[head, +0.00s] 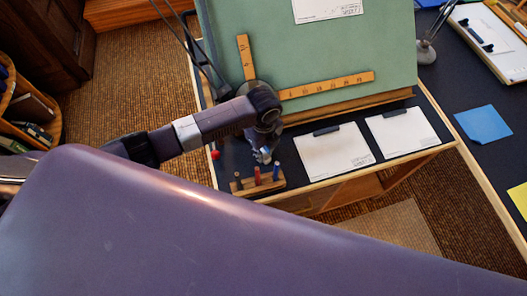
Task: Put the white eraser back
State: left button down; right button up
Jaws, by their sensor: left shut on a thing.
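My left gripper (263,155) is at the front left of the black desk top, just above and behind a small wooden holder (245,187). It points down and is shut on a small pale thing, which fits the white eraser but is mostly hidden by the fingers. The holder stands near the desk's front edge, with a red pen (257,176) and a blue pen (276,172) upright in it. I cannot tell whether the held thing touches the holder or the desk. My right gripper is not in view.
A green drafting board (330,55) with a wooden ruler (325,86) rises behind. Two clipboards (335,153) (402,133) lie right of the gripper. A red ball (215,155) is left of it. A blue sheet (483,124) lies on the right desk. My purple arm link hides the foreground.

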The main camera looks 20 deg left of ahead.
aim_at(264, 154)
pick_arm(q)
jog(key=shift+f, duration=0.1)
jog(key=c, duration=1.8)
grip_release()
jog(key=shift+o, duration=0.2)
jog(key=shift+r, duration=0.25)
notch_tip(264, 154, up, 12)
jog(key=b, duration=0.1)
jog(key=shift+f, duration=0.1)
